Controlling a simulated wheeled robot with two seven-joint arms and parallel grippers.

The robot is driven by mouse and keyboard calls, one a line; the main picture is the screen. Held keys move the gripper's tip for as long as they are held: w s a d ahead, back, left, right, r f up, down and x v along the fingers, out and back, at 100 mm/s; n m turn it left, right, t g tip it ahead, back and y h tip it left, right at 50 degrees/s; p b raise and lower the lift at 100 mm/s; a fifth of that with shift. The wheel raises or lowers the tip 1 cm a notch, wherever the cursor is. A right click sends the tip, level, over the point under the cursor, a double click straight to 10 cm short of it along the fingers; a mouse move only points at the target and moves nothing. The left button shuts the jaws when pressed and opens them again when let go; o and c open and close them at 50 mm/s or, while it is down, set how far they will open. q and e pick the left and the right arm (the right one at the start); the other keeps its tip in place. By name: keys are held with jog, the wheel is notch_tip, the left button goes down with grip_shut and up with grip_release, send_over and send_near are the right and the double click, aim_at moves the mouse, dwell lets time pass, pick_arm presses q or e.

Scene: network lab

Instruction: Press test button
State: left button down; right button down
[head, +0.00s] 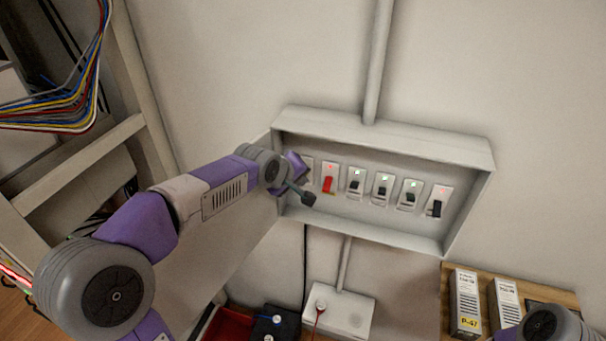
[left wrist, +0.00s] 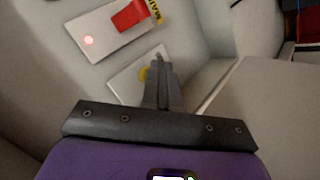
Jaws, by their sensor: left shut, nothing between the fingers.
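A grey wall box (head: 385,130) holds a row of white switch modules. The leftmost module (head: 308,164) is partly covered by my left arm in the head view. In the left wrist view this white module (left wrist: 122,84) bears a round yellow button (left wrist: 145,73), partly hidden behind my fingers. My left gripper (head: 308,198) is shut and empty, at the box's left end. In the left wrist view its fingertips (left wrist: 158,62) overlap the module beside the yellow button; I cannot tell whether they touch it. My right gripper is not in view.
A red switch (head: 328,185) with a lit red lamp sits just right of the leftmost module; it also shows in the left wrist view (left wrist: 130,15). Several black switches continue right. The box's raised rim surrounds them. Below are a white socket box (head: 338,308) and a wooden board (head: 570,298).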

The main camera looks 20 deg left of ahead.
pick_arm(q)
jog(key=shift+s, duration=0.1)
jog(key=shift+s+b, duration=0.5)
jog(key=shift+s, duration=0.2)
jog(key=shift+s+d+b, duration=0.2)
jog(key=shift+s+b, duration=0.95)
jog(key=shift+s, duration=1.35)
